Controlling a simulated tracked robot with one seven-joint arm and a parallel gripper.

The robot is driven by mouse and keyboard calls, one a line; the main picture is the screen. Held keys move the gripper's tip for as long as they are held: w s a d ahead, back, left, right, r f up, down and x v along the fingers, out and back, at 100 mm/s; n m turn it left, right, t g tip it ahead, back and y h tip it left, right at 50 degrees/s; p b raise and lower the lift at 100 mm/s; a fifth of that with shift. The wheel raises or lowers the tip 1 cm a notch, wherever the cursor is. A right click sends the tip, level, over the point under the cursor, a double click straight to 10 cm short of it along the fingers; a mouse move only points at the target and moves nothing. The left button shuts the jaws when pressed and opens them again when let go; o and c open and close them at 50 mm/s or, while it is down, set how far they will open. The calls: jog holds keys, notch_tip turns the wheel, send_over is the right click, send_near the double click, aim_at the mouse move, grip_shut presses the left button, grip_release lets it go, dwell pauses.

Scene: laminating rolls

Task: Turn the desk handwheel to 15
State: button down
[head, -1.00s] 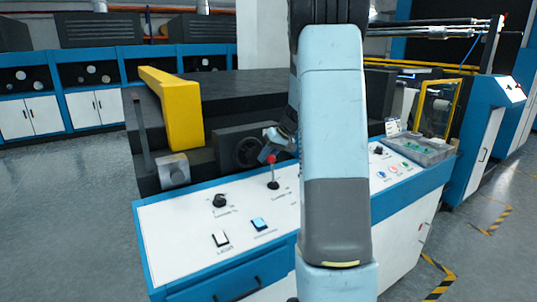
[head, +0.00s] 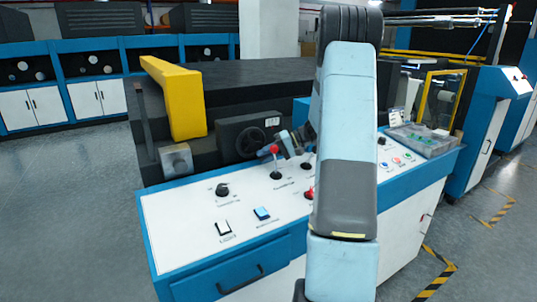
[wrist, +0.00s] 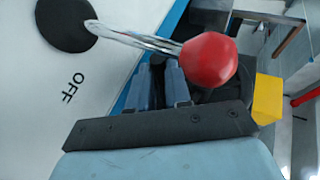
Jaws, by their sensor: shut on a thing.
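The dark handwheel (head: 250,141) sits on the front of a black housing behind the white control desk. My gripper (head: 284,141) is at the right side of the wheel, shut. The part of the wheel between the fingers is hidden. In the wrist view the fingers (wrist: 160,88) stand close together with a dark gap between them. The red-ball lever (head: 275,149) on the desk is close in front of the gripper, and its ball (wrist: 208,60) covers part of the view near the fingertips. No scale reading for the wheel is legible.
The desk panel (head: 185,232) carries a black knob (head: 222,190), a rocker switch (head: 224,228) and a blue button (head: 262,213). A red control (head: 309,193) is partly behind my arm. A yellow bar (head: 180,97) stands left of the wheel. A clear box (head: 425,140) lies at the right.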

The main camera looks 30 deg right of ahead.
jog(key=shift+s+f, duration=0.1)
jog(key=shift+f, duration=0.1)
jog(key=c, duration=1.4)
grip_release()
jog(key=o, duration=0.3)
jog(key=shift+r, duration=0.1)
jog(key=v, duration=1.3)
jog(key=shift+s+d, duration=0.1)
jog(key=shift+d, duration=0.3)
jog(key=shift+c, duration=0.3)
